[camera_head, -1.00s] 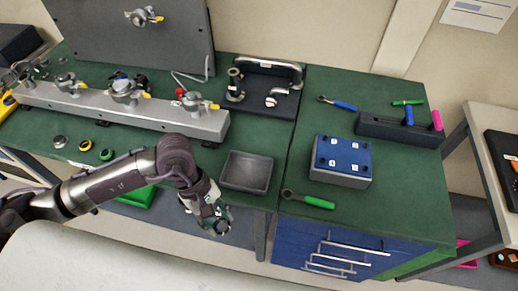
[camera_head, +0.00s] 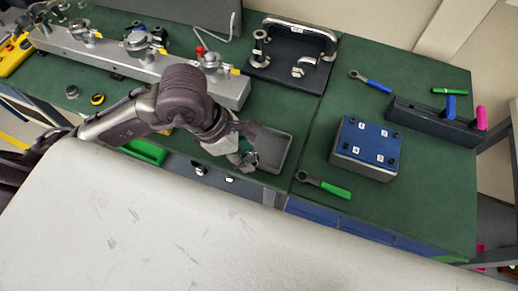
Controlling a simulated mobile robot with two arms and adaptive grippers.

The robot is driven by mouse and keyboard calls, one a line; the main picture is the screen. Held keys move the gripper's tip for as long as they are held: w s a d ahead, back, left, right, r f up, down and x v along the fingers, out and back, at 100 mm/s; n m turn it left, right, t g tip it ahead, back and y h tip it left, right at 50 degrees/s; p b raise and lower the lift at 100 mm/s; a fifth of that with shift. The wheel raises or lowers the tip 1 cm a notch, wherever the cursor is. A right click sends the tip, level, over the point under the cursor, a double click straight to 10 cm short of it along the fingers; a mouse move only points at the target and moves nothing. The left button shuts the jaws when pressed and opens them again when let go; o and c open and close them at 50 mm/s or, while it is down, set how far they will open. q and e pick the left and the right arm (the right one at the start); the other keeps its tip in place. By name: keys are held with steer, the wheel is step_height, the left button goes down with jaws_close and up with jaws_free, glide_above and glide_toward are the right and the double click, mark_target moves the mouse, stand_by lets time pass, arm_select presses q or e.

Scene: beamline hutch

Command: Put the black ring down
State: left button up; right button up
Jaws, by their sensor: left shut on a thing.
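My left gripper (camera_head: 246,161) is at the left edge of a small dark grey tray (camera_head: 272,152), its fingers over or beside the rim. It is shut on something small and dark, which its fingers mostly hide. I cannot make out the black ring clearly, so I cannot tell its shape or whether it touches the tray. The visible part of the tray looks empty. My right gripper is not in view.
A blue-topped block (camera_head: 365,148) and a green-handled wrench (camera_head: 323,186) are right of the tray. A grey rail with valves (camera_head: 150,67) runs behind my arm. A yellow-black ring (camera_head: 97,99) and a silver ring (camera_head: 72,91) lie on the green bench.

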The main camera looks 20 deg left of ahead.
arm_select(q)
steer(key=shift+w+f+b, duration=0.5)
steer(key=shift+f+b, duration=0.15)
steer(key=shift+b, duration=0.6)
steer(key=shift+w+b, duration=0.15)
steer(key=shift+b, duration=0.2)
steer(key=p, duration=0.3)
glide_above(264, 149)
steer(key=a, duration=0.1)
steer(key=f, duration=0.3)
steer(key=shift+s+a+f, duration=0.1)
steer(key=shift+s+a, duration=0.05)
steer(key=shift+s, duration=0.25)
steer(key=shift+w+f, duration=0.15)
steer(key=shift+f, duration=0.05)
step_height(264, 149, down, 3)
steer(key=shift+f+p, duration=0.2)
steer(key=shift+p, duration=0.15)
steer(key=shift+f, duration=0.2)
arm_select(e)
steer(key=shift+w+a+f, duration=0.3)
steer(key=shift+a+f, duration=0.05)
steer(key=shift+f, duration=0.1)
arm_select(q)
steer(key=shift+f, duration=0.1)
